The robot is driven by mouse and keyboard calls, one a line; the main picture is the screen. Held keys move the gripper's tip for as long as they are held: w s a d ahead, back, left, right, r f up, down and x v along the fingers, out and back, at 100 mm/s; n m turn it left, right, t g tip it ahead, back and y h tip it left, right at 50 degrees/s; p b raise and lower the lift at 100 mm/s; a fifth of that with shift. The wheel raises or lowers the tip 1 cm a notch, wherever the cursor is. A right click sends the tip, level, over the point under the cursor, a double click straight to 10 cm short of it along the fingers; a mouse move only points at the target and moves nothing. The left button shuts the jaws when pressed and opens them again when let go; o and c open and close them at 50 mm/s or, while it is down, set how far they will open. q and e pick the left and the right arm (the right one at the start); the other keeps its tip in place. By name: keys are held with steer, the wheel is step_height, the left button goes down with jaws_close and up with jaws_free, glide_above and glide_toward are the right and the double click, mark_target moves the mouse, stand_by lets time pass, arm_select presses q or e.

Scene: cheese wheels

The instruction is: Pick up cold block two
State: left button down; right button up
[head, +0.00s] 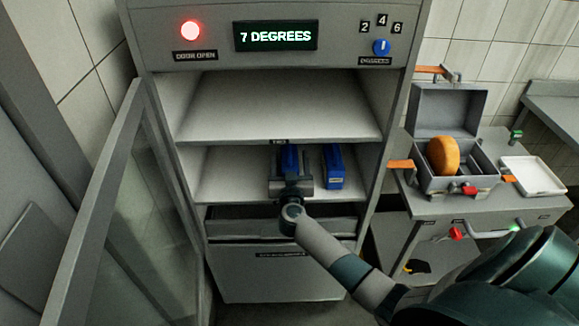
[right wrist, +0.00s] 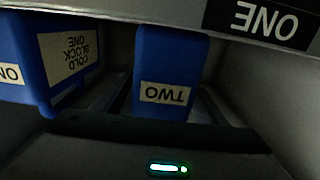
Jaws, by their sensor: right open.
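Cold block two (head: 289,157) is a blue block on the lower shelf of the open cabinet. In the right wrist view it shows upside down (right wrist: 168,65), with a white TWO label. My right gripper (head: 290,178) reaches in from the front. Its jaws are open, with a finger on either side of block two; whether they touch it I cannot tell. The near part of the block is partly hidden by the gripper in the head view. My left gripper is not in view.
Cold block one (head: 333,166), also blue, stands close to the right of block two; it also shows in the right wrist view (right wrist: 70,50). The upper shelf (head: 280,105) is empty. The glass door (head: 120,190) stands open at left. A bench (head: 470,205) holds an open case at right.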

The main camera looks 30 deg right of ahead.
steer(key=shift+r, duration=0.1)
jaws_close()
steer(key=shift+w+r, duration=0.1)
steer(key=shift+r, duration=0.05)
steer(key=shift+a+r, duration=0.15)
steer(key=shift+r, duration=0.4)
step_height(320, 180, up, 6)
steer(key=shift+f+p, duration=0.2)
steer(key=shift+p, duration=0.15)
steer(key=w+a+b, duration=0.2)
steer(key=w+a, duration=0.3)
steer(key=a, duration=0.3)
steer(key=w+a+b, duration=0.3)
steer(key=w+a, duration=0.2)
steer(key=a, duration=0.3)
steer(key=shift+w+a, duration=0.2)
steer(key=shift+a, duration=0.2)
steer(key=shift+s, duration=0.15)
